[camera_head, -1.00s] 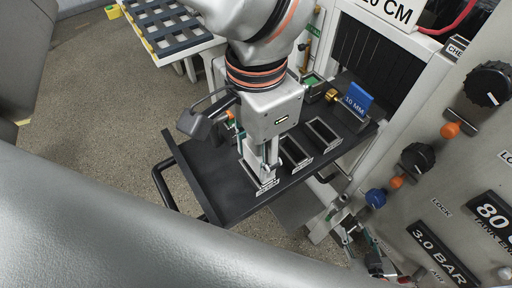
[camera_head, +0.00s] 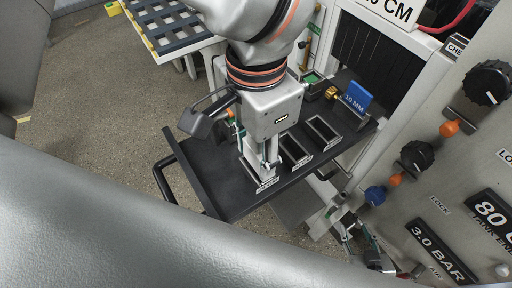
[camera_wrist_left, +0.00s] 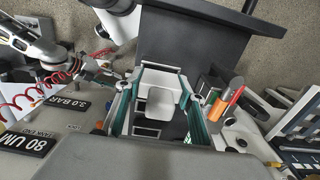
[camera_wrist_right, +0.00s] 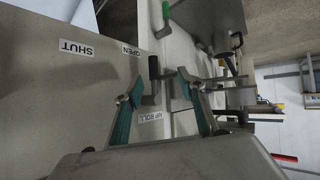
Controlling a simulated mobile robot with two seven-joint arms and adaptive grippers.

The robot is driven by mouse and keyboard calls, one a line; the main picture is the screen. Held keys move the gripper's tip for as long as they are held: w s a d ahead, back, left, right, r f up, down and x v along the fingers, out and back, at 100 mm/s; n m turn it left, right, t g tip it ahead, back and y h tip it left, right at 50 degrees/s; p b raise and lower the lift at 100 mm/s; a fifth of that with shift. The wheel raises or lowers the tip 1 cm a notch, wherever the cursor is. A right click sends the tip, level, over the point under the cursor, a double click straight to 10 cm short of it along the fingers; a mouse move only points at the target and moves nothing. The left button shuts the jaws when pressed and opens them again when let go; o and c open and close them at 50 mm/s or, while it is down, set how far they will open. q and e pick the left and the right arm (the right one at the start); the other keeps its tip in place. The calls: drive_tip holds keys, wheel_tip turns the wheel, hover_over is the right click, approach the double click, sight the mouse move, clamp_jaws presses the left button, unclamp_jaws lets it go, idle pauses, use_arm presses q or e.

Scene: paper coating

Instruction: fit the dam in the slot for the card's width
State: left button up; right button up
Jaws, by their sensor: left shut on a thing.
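My left gripper (camera_head: 262,166) points down over the nearest slot at the front of a black tray (camera_head: 215,170). It is shut on a pale grey piece, likely the dam (camera_wrist_left: 160,102), which shows between the teal finger pads in the left wrist view. The fingers hide most of this slot, so I cannot tell how deep the piece sits. Two more framed slots, a middle one (camera_head: 295,150) and a far one (camera_head: 323,131), lie beside it, with small labels at their front ends. My right gripper (camera_wrist_right: 163,90) is open and empty in the right wrist view.
A blue block marked 10 MM (camera_head: 356,97) stands at the tray's far right. The machine panel with black knobs (camera_head: 417,158) and pressure signs bounds the right side. A sign ending in CM (camera_head: 395,10) hangs above dark strips. A slatted table (camera_head: 165,25) stands back left.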

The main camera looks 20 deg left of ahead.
use_arm(q)
drive_tip(key=shift+f, duration=1)
idle(0.4)
drive_tip(key=o, duration=1.4)
drive_tip(key=shift+c, duration=0.2)
wheel_tip(320, 180, up, 12)
drive_tip(key=shift+r, duration=0.1)
drive_tip(key=shift+s, duration=0.15)
